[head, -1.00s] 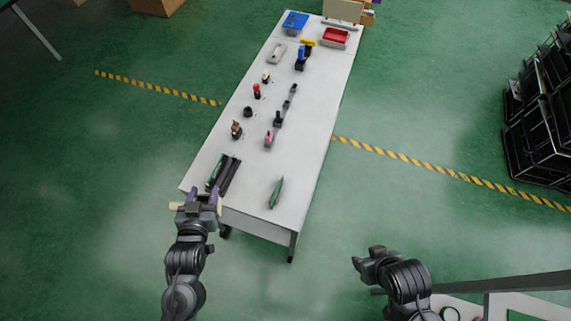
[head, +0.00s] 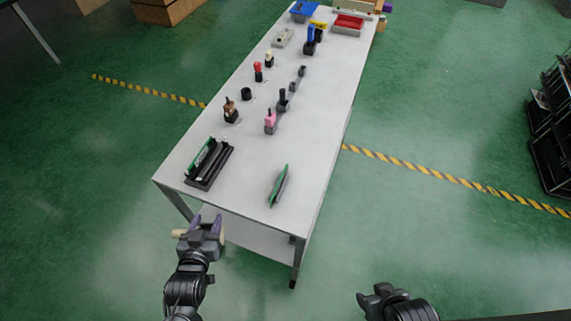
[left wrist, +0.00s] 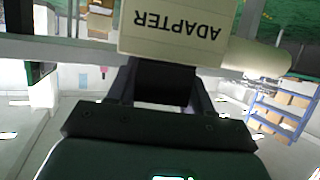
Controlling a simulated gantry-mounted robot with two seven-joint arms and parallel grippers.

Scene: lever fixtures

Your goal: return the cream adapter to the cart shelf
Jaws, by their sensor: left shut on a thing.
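The cream adapter (left wrist: 175,28) fills the top of the left wrist view, its ADAPTER label upside down there. My left gripper (head: 208,222) is shut on it. The cart has a white top and a lower shelf (head: 258,238). The left gripper is in front of the cart's near left end; its exact height against the shelf is unclear. My right gripper (head: 376,294) is at the bottom, right of the cart, holding nothing visible; its jaw opening is unclear.
On the cart top (head: 235,185) are a black tray (head: 209,165), a green pointed item (head: 279,186), a pink-topped lever (head: 270,122) and several other levers. A red bin (head: 348,23) is at the far end.

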